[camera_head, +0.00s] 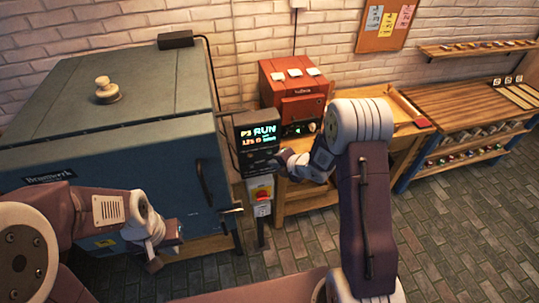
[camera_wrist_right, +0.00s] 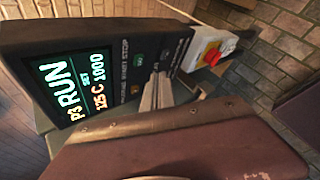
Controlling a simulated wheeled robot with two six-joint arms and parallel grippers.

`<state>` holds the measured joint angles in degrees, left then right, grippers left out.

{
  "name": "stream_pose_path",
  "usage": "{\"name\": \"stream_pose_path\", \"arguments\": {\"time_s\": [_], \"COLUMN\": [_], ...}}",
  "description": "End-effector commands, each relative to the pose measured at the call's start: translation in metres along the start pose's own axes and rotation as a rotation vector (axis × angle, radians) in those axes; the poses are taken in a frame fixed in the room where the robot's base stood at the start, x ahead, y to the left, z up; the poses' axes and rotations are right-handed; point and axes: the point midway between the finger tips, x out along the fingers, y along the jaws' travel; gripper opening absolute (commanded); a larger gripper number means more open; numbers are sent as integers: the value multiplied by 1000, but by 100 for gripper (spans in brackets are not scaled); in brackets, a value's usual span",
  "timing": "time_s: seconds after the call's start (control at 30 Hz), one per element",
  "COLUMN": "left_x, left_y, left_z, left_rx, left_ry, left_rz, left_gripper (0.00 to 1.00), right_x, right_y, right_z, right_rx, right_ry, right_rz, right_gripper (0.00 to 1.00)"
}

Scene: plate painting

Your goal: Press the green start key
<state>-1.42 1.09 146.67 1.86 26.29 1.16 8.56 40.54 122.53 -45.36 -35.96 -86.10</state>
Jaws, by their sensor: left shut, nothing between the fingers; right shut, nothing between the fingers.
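Beside the screen are labels and small keys; a greenish key (camera_wrist_right: 139,57), apparently the start key, shows in the right wrist view. My right gripper (camera_head: 281,158) is shut and empty, at the lower right of the controller's face. Its fingertips (camera_wrist_right: 159,78) lie close to the keys; whether they touch the panel I cannot tell. My left gripper (camera_head: 154,264) is shut and empty, low in front of the kiln.
The blue kiln (camera_head: 120,150) fills the left. A red emergency switch on a yellow plate (camera_head: 262,198) sits below the controller; it also shows in the right wrist view (camera_wrist_right: 212,54). A red oven (camera_head: 295,85) stands behind on a wooden bench. The brick floor at right is clear.

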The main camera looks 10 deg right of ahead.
Motion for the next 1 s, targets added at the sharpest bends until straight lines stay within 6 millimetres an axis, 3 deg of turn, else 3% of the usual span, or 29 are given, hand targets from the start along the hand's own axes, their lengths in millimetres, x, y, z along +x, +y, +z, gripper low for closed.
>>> {"name": "stream_pose_path", "arguments": {"time_s": [0.33, 1.0], "left_x": [16, 16], "left_y": [0, 0], "left_z": [2, 2], "left_rx": [0, 0], "left_ry": [0, 0], "left_rz": [0, 0], "left_gripper": [0, 0], "right_x": [-20, -20], "right_y": [-15, -15], "right_z": [-14, -15], "right_rx": [0, 0], "right_ry": [-1, -1], "right_rz": [1, 0], "right_gripper": [0, 0]}}
